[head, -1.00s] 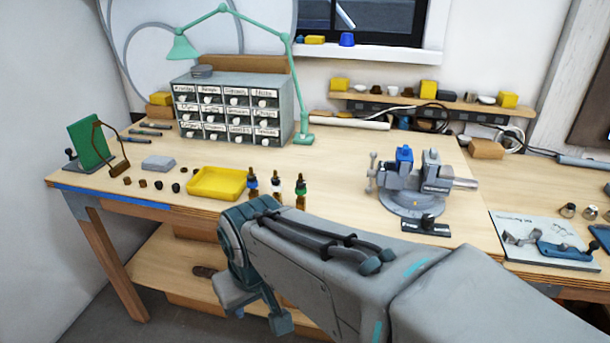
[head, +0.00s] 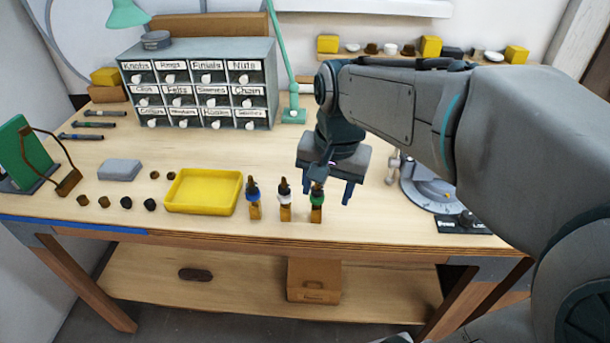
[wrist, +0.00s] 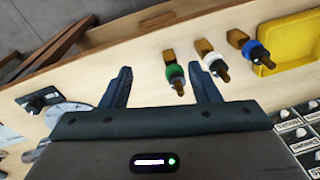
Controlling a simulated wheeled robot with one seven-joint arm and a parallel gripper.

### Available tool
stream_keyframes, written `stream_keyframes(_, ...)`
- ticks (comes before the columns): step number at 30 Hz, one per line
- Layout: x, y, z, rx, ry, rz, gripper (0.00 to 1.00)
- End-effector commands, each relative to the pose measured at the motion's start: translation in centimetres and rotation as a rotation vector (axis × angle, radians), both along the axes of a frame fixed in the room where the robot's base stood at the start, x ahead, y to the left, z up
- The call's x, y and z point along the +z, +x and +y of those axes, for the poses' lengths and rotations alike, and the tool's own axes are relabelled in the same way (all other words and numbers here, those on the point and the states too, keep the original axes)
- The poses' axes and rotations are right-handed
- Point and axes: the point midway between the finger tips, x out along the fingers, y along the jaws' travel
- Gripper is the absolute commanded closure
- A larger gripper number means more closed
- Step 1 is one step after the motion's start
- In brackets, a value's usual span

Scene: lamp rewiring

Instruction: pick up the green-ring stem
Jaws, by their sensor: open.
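In the wrist view the green-ring stem (wrist: 174,72) shows between the two fingers of my gripper (wrist: 160,85), closer to the right finger. Nothing is held.
A yellow tray (head: 203,208) lies left of the stems. A vise on a round base (head: 430,196) stands to the right, with a small black plate (head: 462,223) in front. A labelled drawer cabinet (head: 200,85) stands behind. Several dark knobs lie at the left.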

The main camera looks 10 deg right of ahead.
Motion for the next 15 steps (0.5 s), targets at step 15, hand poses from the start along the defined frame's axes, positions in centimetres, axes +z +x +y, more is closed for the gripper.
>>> stream_keyframes(15, 3.0, 7.2, -0.4, -0.573, -0.007, 0.139, 0.44)
